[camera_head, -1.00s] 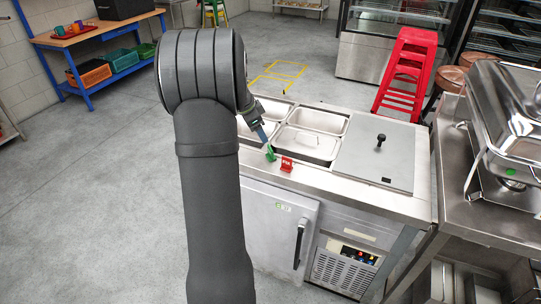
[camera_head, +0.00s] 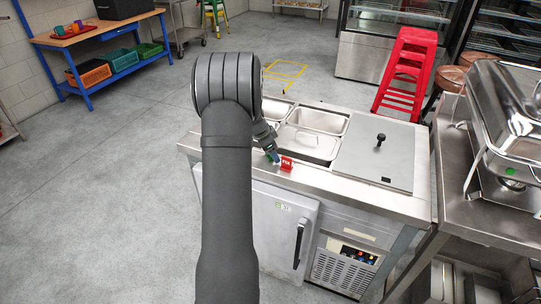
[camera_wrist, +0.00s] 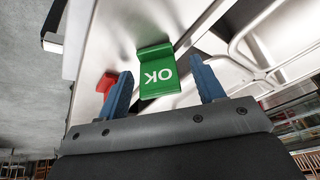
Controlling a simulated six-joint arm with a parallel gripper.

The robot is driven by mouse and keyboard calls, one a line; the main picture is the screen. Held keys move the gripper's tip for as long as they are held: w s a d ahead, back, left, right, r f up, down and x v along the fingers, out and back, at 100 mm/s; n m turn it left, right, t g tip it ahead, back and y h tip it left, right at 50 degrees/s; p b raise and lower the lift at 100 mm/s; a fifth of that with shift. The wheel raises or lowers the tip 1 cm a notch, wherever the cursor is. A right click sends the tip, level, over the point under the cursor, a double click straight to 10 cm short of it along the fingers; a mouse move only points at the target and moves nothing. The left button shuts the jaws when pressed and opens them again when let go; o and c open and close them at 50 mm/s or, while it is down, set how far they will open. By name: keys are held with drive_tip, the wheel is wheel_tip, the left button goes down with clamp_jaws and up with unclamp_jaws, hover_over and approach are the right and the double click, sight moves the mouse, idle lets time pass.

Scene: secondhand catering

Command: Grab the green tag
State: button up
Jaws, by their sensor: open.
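The green tag (camera_wrist: 157,72), marked "OK", stands on the steel top of the prep counter. In the wrist view it lies between my two blue fingers, with a gap on each side. My gripper (camera_wrist: 160,74) is open and holds nothing. In the head view the gripper (camera_head: 274,156) is at the counter's front ledge and mostly hides the green tag (camera_head: 267,157). A red tag (camera_head: 286,163) stands just right of it. In the wrist view the red tag (camera_wrist: 105,83) shows beyond the left finger.
Steel pans (camera_head: 308,145) sit sunk in the counter behind the tags. A grey lid with a black knob (camera_head: 381,138) covers the right part. A chafing dish (camera_head: 505,115) stands on the table at the right.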

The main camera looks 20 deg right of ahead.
drive_tip(key=c, duration=1.1)
drive_tip(key=shift+r, duration=0.1)
